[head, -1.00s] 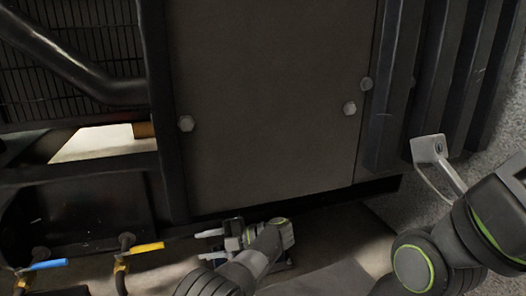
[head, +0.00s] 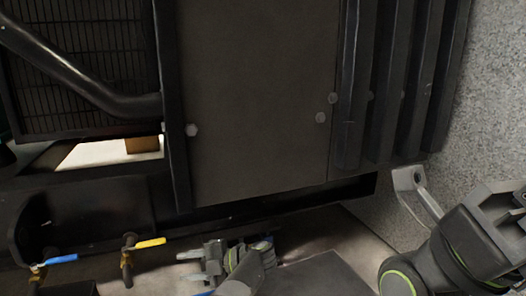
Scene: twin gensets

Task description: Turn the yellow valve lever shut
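The yellow valve lever (head: 151,243) is at the lower left of the head view, on a brass-coloured valve (head: 127,262) below the dark machine frame. The lever points right and slightly up in the picture. My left gripper (head: 188,266) is just right of and a little below the lever in the picture, with its pale fingers pointing left. The fingers are apart with nothing seen between them, and no contact with the lever shows. My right arm (head: 455,250) is at the lower right; whether its gripper is open or shut is unclear.
A blue lever (head: 62,259) is on another valve left of the yellow one. A large dark panel (head: 255,95) with bolts and a lower frame edge stand above my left gripper. Dark vertical ribs (head: 390,85) are at the right.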

